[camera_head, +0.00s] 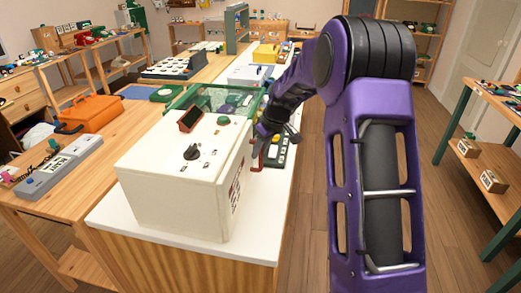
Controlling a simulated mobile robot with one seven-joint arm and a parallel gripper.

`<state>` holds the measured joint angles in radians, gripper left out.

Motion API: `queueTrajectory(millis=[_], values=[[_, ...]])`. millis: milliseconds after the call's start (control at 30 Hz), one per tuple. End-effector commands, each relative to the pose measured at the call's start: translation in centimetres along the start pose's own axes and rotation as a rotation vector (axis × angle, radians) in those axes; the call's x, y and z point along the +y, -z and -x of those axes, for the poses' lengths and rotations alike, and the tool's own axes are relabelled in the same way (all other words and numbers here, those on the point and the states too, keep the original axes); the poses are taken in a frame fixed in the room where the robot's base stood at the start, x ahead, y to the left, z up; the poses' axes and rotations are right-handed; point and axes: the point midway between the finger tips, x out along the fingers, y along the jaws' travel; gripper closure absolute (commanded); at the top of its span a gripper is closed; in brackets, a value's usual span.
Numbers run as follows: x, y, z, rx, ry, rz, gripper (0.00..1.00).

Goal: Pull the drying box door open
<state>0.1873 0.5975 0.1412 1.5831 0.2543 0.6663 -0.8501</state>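The drying box (170,188) is a white box on the white-topped bench. Its top has a small dark-red display, a black knob and a green button. The door (238,190), on the box's right side, carries a dark printed label and looks closed or nearly so. A red handle (257,168) shows at the door's far edge. My gripper (258,152) reaches down at this handle from behind and right. Its fingers are small and partly hidden, so I cannot tell whether they are around the handle or only beside it.
My purple arm fills the centre right. A green crate (215,99) and a device with coloured buttons stand behind the box. An orange case (90,113) and a grey device (58,165) lie on the left table. The floor right of the bench is clear.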

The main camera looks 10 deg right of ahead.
Motion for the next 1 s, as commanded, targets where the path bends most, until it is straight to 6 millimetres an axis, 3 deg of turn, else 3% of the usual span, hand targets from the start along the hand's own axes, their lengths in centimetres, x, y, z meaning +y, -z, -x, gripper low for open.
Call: queueTrajectory(millis=[133,300,1000], values=[[0.0,0.01,0.03,0.0,0.0,0.0,0.7],[0.01,0.01,0.05,0.0,0.0,0.0,1.0],[0.08,0.04,0.12,0.001,-0.002,-0.001,1.0]])
